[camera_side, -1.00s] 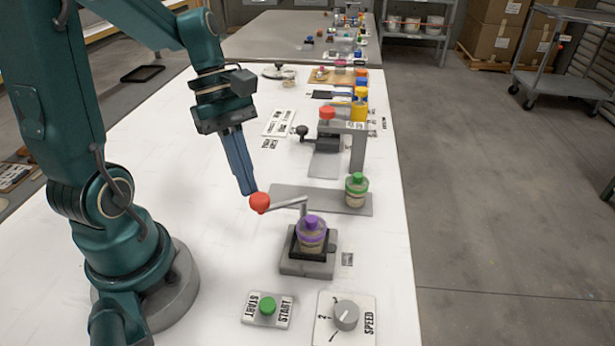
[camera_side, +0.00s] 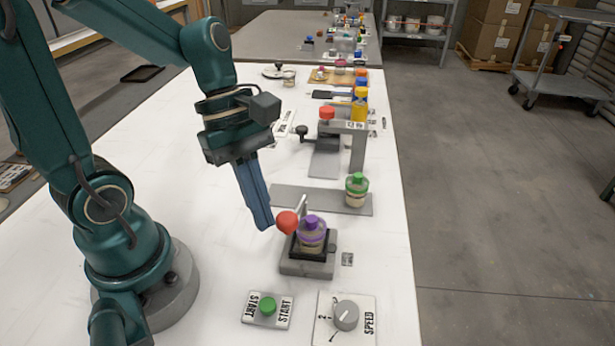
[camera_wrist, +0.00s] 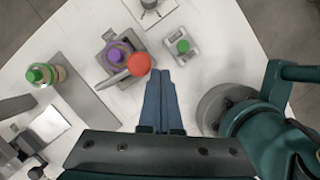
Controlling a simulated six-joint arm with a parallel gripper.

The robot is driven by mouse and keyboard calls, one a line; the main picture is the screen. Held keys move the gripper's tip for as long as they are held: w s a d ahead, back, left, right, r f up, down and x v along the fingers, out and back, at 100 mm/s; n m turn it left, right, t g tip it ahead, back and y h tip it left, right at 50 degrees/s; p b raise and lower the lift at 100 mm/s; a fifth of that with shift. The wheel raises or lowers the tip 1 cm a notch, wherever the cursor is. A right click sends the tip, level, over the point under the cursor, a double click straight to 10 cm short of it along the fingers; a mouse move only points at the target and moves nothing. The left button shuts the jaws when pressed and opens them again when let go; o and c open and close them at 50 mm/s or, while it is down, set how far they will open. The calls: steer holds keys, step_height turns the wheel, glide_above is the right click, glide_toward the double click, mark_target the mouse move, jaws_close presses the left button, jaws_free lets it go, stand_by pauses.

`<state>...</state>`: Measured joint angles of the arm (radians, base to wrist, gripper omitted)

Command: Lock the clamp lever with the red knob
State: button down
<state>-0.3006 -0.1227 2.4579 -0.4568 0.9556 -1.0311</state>
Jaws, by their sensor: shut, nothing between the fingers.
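The clamp lever's red knob (camera_side: 287,222) is beside the purple-capped jar (camera_side: 312,232), on its left in the side view. The lever arm (camera_side: 302,207) runs up from the knob behind the jar. The jar stands upright in the clamp's dark holder on a grey base (camera_side: 307,266). My gripper (camera_side: 265,226) is shut and empty, its blue fingertips just left of the knob; I cannot tell if they touch it. In the wrist view, the red knob (camera_wrist: 139,64) lies just past the fingertips (camera_wrist: 159,74), partly covering the clamp beside the purple cap (camera_wrist: 117,50).
A green-capped jar (camera_side: 357,190) stands on a grey plate (camera_side: 300,197) behind the clamp. A green start button (camera_side: 268,307) and a speed dial (camera_side: 346,315) are in front. White table left of the clamp is clear.

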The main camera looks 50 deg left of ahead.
steer(key=shift+w+d, duration=0.2)
steer(key=shift+d, duration=0.3)
stand_by(0.5)
steer(key=s+a+r, duration=0.4)
steer(key=s+r, duration=0.2)
steer(key=r, duration=0.3)
steer(key=shift+a+r, duration=0.2)
steer(key=shift+a, duration=0.15)
steer(key=shift+d, duration=0.1)
